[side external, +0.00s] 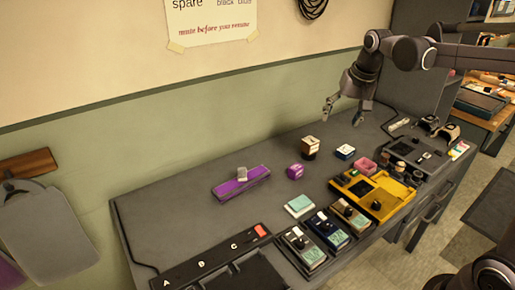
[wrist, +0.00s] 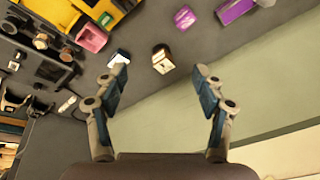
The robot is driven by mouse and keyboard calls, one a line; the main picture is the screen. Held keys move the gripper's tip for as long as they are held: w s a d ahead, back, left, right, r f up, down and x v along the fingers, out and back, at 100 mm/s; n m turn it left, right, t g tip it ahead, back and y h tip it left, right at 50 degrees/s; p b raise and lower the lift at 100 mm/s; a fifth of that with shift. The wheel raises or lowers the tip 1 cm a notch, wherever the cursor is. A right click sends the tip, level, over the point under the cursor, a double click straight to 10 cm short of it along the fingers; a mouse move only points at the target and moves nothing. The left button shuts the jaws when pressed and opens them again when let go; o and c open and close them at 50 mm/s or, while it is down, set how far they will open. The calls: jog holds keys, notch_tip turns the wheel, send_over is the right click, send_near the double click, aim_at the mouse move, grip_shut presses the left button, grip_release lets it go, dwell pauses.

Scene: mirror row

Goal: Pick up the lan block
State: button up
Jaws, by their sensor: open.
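Several small blocks stand on the grey bench, and I cannot read which one is marked lan. A purple block with white marks (side external: 295,172) shows also in the wrist view (wrist: 186,18). A dark block with a cream top (side external: 310,146) shows in the wrist view (wrist: 162,58) just beyond the gap between my fingertips. A dark blue block with a white top (side external: 345,152) shows in the wrist view (wrist: 119,58) near the left finger. My gripper (side external: 342,113) is open and empty above the bench's back part; both fingers show in the wrist view (wrist: 159,76).
A purple tray (side external: 228,190) holds a grey piece. A pink open box (side external: 363,167) and a yellow case (side external: 402,192) stand to the right. Several small devices line the front edge beside a black A-B-C panel (side external: 205,262). The green wall (side external: 180,140) is close behind.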

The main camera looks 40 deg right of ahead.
jog(key=w+d+f+m+g, duration=0.2)
jog(key=w+d+f+m, duration=0.25)
jog(key=w+d, duration=0.5)
jog(key=m+g+y, duration=0.1)
jog(key=m+g, duration=0.1)
jog(key=m, duration=0.3)
send_over(347, 148)
notch_tip(347, 148, down, 9)
jog(key=f, duration=0.4)
jog(key=shift+s+d, duration=0.25)
jog(key=shift+s, duration=0.05)
jog(key=shift+w+a+f, duration=0.1)
jog(key=shift+a+f, duration=0.05)
jog(key=shift+f, duration=1.5)
jog(key=shift+w+a+f, duration=0.1)
jog(key=shift+f, duration=1.5)
jog(key=shift+c, duration=0.3)
jog(key=c, duration=1.2)
